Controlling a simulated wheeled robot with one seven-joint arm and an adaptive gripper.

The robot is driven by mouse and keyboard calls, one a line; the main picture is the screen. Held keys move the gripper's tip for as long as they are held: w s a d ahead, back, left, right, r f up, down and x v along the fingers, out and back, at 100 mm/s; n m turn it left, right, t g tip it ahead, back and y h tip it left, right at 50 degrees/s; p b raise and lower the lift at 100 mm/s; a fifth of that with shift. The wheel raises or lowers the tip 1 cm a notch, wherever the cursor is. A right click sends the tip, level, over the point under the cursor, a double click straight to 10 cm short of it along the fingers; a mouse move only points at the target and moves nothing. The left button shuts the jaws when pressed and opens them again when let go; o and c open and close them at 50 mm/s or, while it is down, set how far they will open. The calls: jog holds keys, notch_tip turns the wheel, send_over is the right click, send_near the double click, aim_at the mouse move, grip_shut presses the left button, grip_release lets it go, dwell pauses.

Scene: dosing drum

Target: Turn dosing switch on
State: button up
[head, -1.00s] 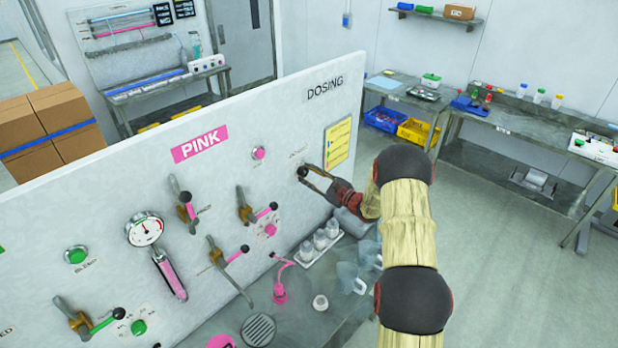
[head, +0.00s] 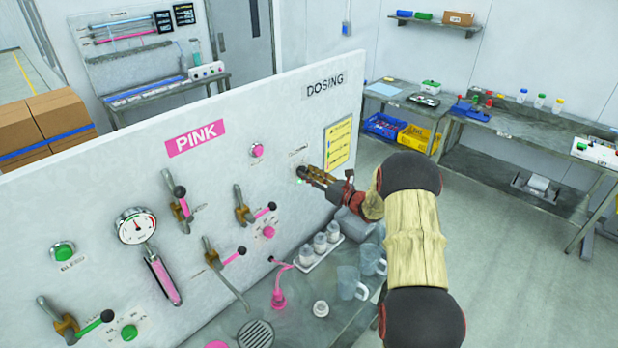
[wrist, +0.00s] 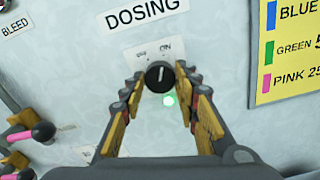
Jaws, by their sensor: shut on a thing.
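The dosing switch is a round black knob (wrist: 159,75) with a white pointer line, on a white plate under the DOSING sign (wrist: 145,12). The line stands close to upright, between a left mark and the ON mark at right. My gripper (wrist: 160,83) has its two fingertips shut on the knob, one on each side. A small green light (wrist: 168,101) glows just below the knob. In the head view my gripper (head: 302,173) is at the panel, and its fingers largely hide the knob.
A yellow chart (head: 338,143) is right of the switch. Pink valve handles (head: 265,210) and a gauge (head: 136,226) are to the left. Below are a tray of white bottles (head: 320,246) and clear jugs (head: 350,283) on the bench.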

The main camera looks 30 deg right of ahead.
jog(key=shift+m, duration=0.7)
jog(key=o, duration=1.1)
jog(key=shift+o, duration=0.3)
jog(key=v, duration=1.2)
